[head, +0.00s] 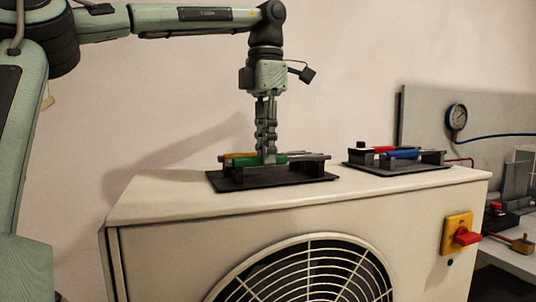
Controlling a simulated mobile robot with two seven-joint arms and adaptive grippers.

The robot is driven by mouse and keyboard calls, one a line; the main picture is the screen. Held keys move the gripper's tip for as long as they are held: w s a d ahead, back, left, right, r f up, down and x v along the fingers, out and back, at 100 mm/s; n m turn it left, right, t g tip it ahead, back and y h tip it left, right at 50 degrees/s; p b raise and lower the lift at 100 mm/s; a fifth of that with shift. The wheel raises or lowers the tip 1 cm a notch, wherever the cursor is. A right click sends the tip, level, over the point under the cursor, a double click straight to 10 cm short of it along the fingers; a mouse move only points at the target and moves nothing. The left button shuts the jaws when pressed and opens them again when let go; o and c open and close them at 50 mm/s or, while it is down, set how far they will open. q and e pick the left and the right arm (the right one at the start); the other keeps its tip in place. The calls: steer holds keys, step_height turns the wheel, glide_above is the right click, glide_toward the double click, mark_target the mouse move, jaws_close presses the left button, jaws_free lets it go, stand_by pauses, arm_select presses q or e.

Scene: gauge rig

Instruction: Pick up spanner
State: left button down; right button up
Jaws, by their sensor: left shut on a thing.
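A black tool rack (270,178) stands on top of the beige fan unit. It holds a green-handled tool (278,159) in front and a yellow-orange-handled tool (238,155) behind it, with metal shafts reaching to the right. I cannot make out which tool is the spanner. My left gripper (267,157) points straight down over this rack, with its fingers shut on the green-handled tool. The fingers hide part of that handle. The tool lies level at rack height; whether it is clear of its rests I cannot tell. My right gripper is not in view.
A second black rack (398,168) with red- and blue-handled tools stands to the right on the fan unit (160,200). A yellow-and-red switch (458,236) is on the unit's front. A gauge (456,117) and a bench are farther right. The unit's top left is clear.

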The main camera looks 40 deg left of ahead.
arm_select(q)
steer(key=shift+r, duration=0.55)
step_height(320, 180, up, 3)
steer(key=shift+d, duration=0.15)
steer(key=s+d+r, duration=0.6)
steer(key=s+d, duration=0.1)
steer(key=d, duration=0.1)
steer(key=shift+s+d+r+b, duration=0.25)
steer(key=shift+s+d+b, duration=0.1)
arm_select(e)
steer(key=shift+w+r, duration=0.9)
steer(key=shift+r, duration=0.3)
arm_select(q)
steer(key=c, duration=2)
jaws_free()
jaws_close()
